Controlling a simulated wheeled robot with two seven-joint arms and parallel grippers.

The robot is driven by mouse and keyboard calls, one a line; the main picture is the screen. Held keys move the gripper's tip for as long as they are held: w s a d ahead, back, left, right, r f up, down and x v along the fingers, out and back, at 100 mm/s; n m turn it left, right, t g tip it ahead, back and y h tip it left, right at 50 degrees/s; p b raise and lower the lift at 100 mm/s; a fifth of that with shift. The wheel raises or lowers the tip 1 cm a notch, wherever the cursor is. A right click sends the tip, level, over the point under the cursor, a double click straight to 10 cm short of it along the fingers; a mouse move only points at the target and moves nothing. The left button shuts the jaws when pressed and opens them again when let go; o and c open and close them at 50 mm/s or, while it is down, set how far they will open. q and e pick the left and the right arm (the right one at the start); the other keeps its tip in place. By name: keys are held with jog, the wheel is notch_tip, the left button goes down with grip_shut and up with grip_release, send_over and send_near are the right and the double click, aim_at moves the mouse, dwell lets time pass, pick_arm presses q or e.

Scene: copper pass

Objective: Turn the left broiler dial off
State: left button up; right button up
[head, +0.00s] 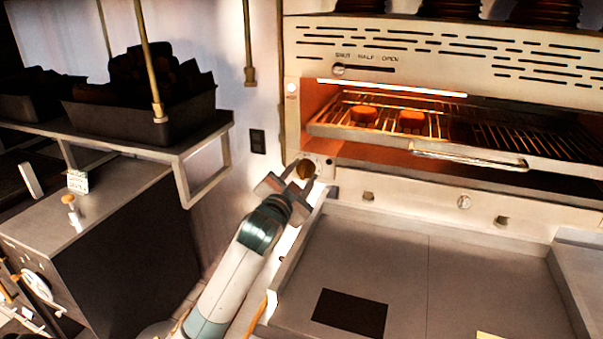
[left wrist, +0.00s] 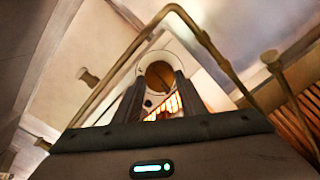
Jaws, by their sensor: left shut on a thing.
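The left broiler dial (head: 306,168) is a round brass-brown knob on the pale front panel, below the left end of the broiler opening. My left gripper (head: 305,177) reaches up to it from below, its fingers on either side of the knob and shut on it. In the left wrist view the dial (left wrist: 160,76) sits on a pale round plate between the two dark fingertips (left wrist: 158,92). The broiler (head: 440,130) glows orange inside, with a lit strip along its top. My right gripper is in neither view.
Two brown pieces of food (head: 412,121) lie on the broiler rack (head: 470,153), which has a front handle. A flat grey counter (head: 420,250) with a dark rectangle lies below. A shelf with a dark bin (head: 180,120) stands left, near my arm.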

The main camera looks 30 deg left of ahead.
pick_arm(q)
jog(key=shift+r+n, duration=0.2)
jog(key=shift+n, duration=0.6)
jog(key=o, duration=0.9)
jog(key=shift+o, duration=0.8)
jog(key=shift+w+f, duration=0.1)
jog(key=shift+f, duration=0.05)
